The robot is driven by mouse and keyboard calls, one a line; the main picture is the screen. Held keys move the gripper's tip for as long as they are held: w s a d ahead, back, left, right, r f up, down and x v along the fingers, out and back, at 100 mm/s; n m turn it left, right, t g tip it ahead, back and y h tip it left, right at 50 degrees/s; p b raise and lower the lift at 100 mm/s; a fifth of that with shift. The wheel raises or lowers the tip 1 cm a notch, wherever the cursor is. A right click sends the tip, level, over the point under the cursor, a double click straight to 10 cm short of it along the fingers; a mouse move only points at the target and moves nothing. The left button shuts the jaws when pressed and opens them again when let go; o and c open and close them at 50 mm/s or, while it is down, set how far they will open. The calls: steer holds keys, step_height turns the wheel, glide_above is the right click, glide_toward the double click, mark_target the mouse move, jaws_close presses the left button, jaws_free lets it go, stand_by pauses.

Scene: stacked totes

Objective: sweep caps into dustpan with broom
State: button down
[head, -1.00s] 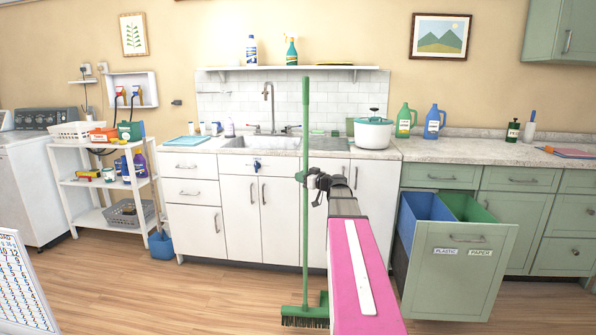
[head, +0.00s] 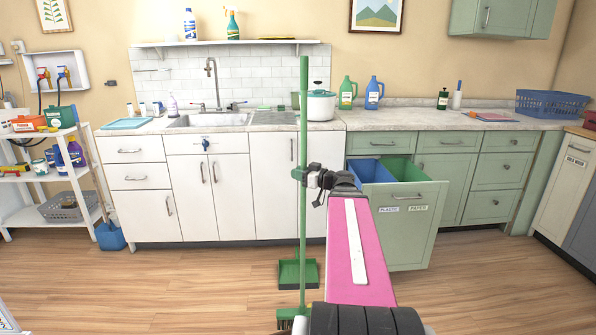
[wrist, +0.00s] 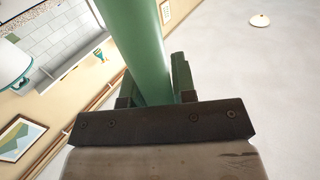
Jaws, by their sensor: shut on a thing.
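A green broom (head: 304,120) stands upright in front of me in the head view. Its brush end is low at the bottom, partly hidden by my arm. My gripper (head: 310,176) is shut on the broom's handle at about mid-height. The handle also shows large between the fingers in the wrist view (wrist: 140,50). A green dustpan (head: 298,272) is on the floor just behind the broom's lower end. I see no caps in either view.
A pull-out bin drawer (head: 405,235) marked plastic and paper stands open at right. White sink cabinets (head: 225,200) line the back. A small blue bucket (head: 110,236) and a white shelf rack (head: 40,188) are at left. Wooden floor (head: 180,285) is clear between.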

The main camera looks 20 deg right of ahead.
steer(key=shift+w+f, duration=0.7)
steer(key=shift+f, duration=2.1)
steer(key=w+d+r, duration=0.1)
steer(key=w+d, duration=0.3)
steer(key=w, duration=1)
steer(key=w+d, duration=0.5)
steer(key=w, duration=0.9)
steer(key=shift+r, duration=0.35)
steer(key=s+a+r, duration=0.2)
steer(key=s+r, duration=0.3)
steer(key=s, duration=0.2)
steer(key=shift+s, duration=0.25)
steer(key=shift+a, duration=0.2)
